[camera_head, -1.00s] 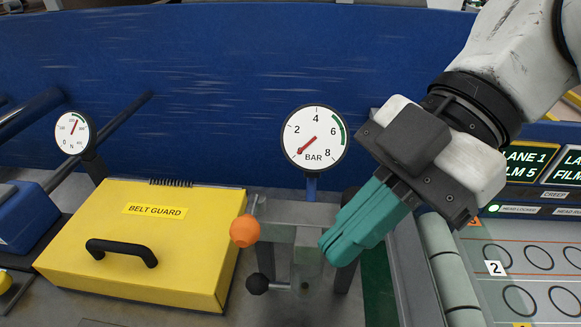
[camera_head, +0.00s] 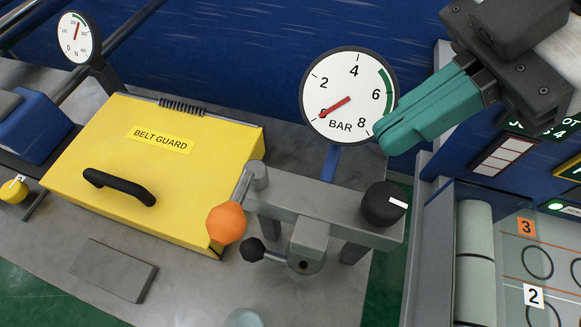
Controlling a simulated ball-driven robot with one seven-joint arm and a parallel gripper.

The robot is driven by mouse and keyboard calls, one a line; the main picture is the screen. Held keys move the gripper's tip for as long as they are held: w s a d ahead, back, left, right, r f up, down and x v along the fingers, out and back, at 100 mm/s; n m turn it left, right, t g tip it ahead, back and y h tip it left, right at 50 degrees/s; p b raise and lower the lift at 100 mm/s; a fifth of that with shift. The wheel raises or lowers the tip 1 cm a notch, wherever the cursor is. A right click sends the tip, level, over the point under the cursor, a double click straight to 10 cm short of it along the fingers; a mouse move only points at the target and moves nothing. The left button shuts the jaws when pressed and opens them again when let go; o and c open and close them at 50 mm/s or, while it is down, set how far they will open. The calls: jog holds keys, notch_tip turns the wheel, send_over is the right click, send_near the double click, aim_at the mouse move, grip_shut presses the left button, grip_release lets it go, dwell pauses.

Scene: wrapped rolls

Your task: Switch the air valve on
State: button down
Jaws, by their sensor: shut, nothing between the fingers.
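The valve stand (camera_head: 330,210) is a grey bracket on the bench. It carries a lever with an orange ball (camera_head: 227,222), a smaller lever with a black knob (camera_head: 252,249) and a round black dial (camera_head: 384,204) with a white mark. No label shows which of these is the air valve. The BAR gauge (camera_head: 349,96) stands behind them, its red needle at the low end near 0. My gripper (camera_head: 388,140), with teal fingers, is shut and empty. Its tips are above the black dial in the picture and overlap the gauge's right edge, apart from the levers.
A yellow belt guard box (camera_head: 150,165) with a black handle stands left of the levers. A second gauge (camera_head: 80,38) is at the back left. A pale roll (camera_head: 475,260) and a panel with numbered circles lie at the right. A grey block (camera_head: 113,270) lies in front.

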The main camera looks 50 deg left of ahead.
jog(key=p+x, duration=0.1)
jog(key=x, duration=0.8)
jog(key=shift+s+f, duration=0.25)
jog(key=shift+s+a+f+p, duration=0.15)
jog(key=shift+s+a, duration=0.15)
jog(key=shift+s, duration=0.35)
jog(key=shift+s+a+f+p, duration=0.1)
jog(key=shift+s+a+p, duration=0.1)
jog(key=shift+s+a, duration=0.3)
jog(key=shift+s+a+f+p, duration=0.15)
jog(key=shift+s, duration=0.6)
